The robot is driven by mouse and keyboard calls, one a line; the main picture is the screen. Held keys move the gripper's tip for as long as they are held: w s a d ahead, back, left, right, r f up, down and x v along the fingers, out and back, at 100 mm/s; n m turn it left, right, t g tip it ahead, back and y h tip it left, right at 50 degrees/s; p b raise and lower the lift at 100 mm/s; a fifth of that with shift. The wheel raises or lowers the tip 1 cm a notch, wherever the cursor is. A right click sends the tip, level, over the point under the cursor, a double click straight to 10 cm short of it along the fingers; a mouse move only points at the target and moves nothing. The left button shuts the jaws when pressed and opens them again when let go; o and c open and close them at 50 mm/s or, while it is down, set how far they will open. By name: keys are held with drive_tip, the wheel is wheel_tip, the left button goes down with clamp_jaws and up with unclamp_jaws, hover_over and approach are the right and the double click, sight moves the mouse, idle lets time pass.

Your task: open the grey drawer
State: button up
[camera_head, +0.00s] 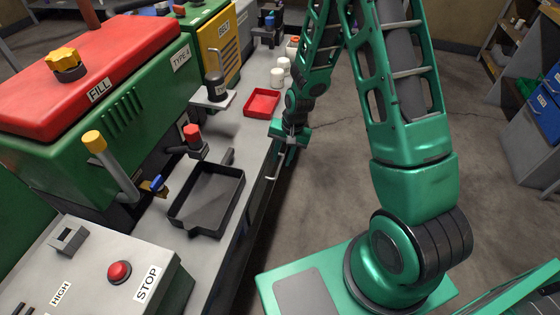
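My gripper (287,155) hangs pointing down at the right-hand edge of the grey workbench (222,252), beside the red tray. A thin pale handle-like bar (273,179) sticks out from the bench's side just below and left of my gripper. I cannot tell whether my gripper touches it. The bench's side face is dark and seen at a steep angle, so no grey drawer front shows clearly. The fingers are too small and partly hidden to tell their opening.
A black tray (178,210) and a red tray (262,92) sit on the bench, with white jars (277,77) behind. A green machine with a red lid (110,62) stands at left. Blue bins (545,112) are on a shelf at right. The floor (330,175) beside the bench is clear.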

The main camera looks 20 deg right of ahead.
drive_tip(key=shift+w+a+f, duration=0.15)
drive_tip(key=shift+f, duration=0.95)
clamp_jaws()
